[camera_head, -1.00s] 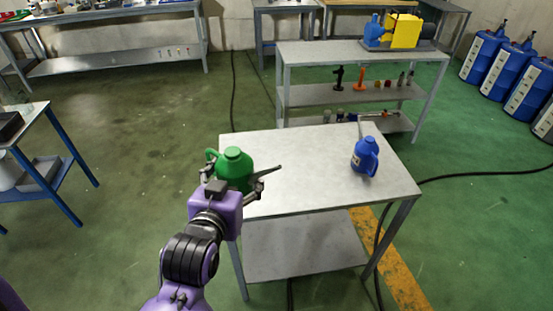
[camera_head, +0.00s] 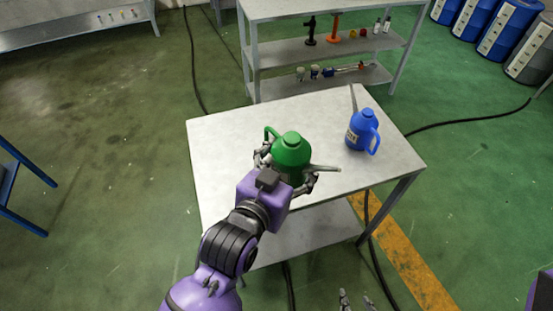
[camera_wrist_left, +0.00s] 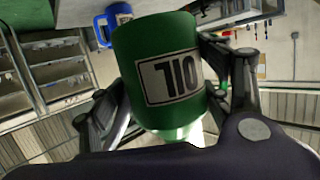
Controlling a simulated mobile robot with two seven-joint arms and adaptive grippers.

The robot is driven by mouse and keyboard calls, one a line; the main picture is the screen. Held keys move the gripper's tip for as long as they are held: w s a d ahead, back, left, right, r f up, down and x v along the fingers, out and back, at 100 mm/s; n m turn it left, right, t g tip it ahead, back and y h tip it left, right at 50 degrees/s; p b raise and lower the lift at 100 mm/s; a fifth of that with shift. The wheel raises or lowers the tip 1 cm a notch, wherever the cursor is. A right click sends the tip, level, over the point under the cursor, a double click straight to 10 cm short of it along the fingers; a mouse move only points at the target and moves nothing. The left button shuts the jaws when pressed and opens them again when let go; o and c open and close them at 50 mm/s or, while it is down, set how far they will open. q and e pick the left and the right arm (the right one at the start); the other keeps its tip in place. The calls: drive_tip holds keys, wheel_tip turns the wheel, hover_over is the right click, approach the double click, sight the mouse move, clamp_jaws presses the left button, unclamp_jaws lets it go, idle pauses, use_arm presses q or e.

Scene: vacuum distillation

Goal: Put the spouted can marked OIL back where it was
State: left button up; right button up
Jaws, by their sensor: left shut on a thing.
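The green spouted can (camera_head: 292,151) is held by my left gripper (camera_head: 287,172), whose fingers close around its body from both sides. It is over the left-middle part of the near metal table (camera_head: 230,135), its grey spout pointing right. I cannot tell whether its base touches the tabletop. In the left wrist view the green can (camera_wrist_left: 130,70) shows a white label reading OIL, upside down, between the fingers. A blue spouted can (camera_head: 362,130) stands upright on the right part of the table, apart from the green one. My right gripper (camera_head: 356,302) barely shows at the bottom edge, its fingertips apart and empty.
A grey shelf unit (camera_head: 290,50) with small bottles and tools stands behind the table. Blue drums (camera_head: 505,30) are at the top right. Black cables (camera_head: 470,120) lie on the green floor. The tabletop's back left and front right are clear.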

use_arm(q)
drive_tip(key=shift+w+d+f, duration=0.1)
drive_tip(key=shift+w+d, duration=0.05)
drive_tip(key=shift+w, duration=0.15)
drive_tip(key=w+a+f, duration=0.1)
drive_tip(key=w+f, duration=0.2)
drive_tip(key=w, duration=0.1)
drive_tip(key=w+a+f, duration=0.1)
drive_tip(key=w+f, duration=0.2)
drive_tip(key=w, duration=0.1)
drive_tip(key=w+a+f, duration=0.1)
drive_tip(key=w+f, duration=0.2)
drive_tip(key=w, duration=0.2)
drive_tip(key=shift+a+f, duration=0.15)
drive_tip(key=shift+f, duration=0.2)
drive_tip(key=shift+s+f+b, duration=0.1)
drive_tip(key=shift+f+b, duration=0.2)
drive_tip(key=shift+f, duration=1.05)
drive_tip(key=shift+f, duration=0.2)
drive_tip(key=o, duration=1.7)
drive_tip(key=shift+f, duration=0.15)
